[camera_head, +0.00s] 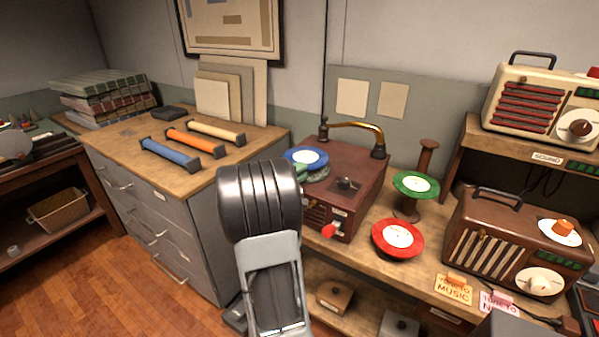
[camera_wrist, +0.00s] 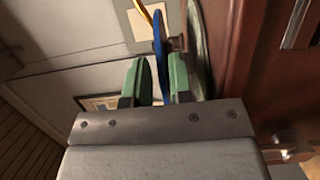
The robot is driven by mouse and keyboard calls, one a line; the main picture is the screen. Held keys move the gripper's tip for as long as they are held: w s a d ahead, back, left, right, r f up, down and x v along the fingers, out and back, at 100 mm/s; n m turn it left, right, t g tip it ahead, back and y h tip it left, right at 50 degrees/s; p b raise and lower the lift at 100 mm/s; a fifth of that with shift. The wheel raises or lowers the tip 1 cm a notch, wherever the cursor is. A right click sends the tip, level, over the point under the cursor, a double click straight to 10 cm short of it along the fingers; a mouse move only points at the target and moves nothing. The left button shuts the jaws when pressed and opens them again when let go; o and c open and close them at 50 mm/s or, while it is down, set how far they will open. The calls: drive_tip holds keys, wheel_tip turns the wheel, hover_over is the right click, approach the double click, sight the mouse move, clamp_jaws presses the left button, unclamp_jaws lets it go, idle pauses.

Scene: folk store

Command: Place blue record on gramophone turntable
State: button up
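The blue record (camera_head: 305,156) with a white label lies flat over the turntable (camera_head: 318,174) of the dark red gramophone (camera_head: 352,196) in the head view. In the head view my arm hides most of the gripper; a bit of a green finger shows under the record's left edge.
A brass tone arm (camera_head: 352,126) arches behind the record. A green record (camera_head: 415,184) lies on a spool stand and a red record (camera_head: 397,238) sits right of the gramophone. Radios (camera_head: 515,240) stand farther right. Blue, orange and cream rolls (camera_head: 192,143) lie on the left cabinet.

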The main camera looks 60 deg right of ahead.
drive_tip(key=shift+o, duration=0.7)
